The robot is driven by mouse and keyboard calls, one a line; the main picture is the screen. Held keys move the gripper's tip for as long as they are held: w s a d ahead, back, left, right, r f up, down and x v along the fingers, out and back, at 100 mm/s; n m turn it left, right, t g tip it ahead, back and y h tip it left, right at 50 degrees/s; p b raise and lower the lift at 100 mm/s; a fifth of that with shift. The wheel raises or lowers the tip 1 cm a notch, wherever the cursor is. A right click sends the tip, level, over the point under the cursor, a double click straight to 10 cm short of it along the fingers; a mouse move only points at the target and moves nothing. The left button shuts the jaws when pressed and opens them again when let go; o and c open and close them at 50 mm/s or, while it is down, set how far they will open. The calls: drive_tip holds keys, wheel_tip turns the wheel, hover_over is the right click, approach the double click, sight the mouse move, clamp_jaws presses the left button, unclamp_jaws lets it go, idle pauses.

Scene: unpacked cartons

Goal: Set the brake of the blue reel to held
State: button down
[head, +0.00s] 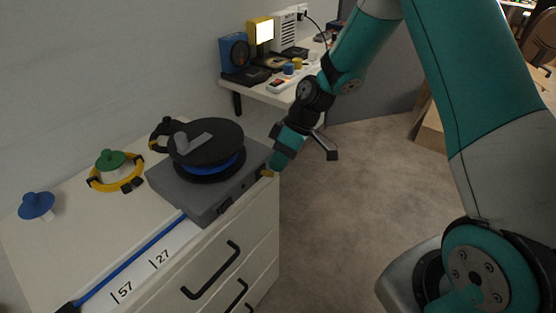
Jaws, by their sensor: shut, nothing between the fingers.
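The blue reel (229,167) sits on a grey base block (205,203) on the white cabinet. Blue line shows between its black flanges, and a grey crank-like piece (193,143) lies on top. A small yellow piece (266,174) is at the right side of the base; it may be the brake, but its setting is too small to tell. My gripper (272,169) comes down from the upper right to this side of the base. It is shut and holds nothing. Its fingertips are tiny here, and I cannot tell whether they touch the yellow piece.
A blue line (140,258) runs along the cabinet's front edge, past "27" and "57" marks. A yellow ring with a green knob (111,160) and a blue knob (36,205) stand left of the reel. A cluttered desk (259,94) is behind. Open floor lies right.

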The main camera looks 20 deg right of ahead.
drive_tip(key=shift+s+m, duration=0.2)
drive_tip(key=shift+m, duration=0.3)
drive_tip(key=m+t, duration=0.1)
drive_tip(key=s+m, duration=0.1)
drive_tip(key=shift+s+a+m+t, duration=0.2)
drive_tip(key=shift+a+m+t, duration=0.1)
drive_tip(key=shift+a+t, duration=0.1)
drive_tip(key=shift+d, duration=0.15)
drive_tip(key=shift+w, duration=0.15)
drive_tip(key=shift+w+p, duration=0.35)
drive_tip(key=shift+w, duration=0.3)
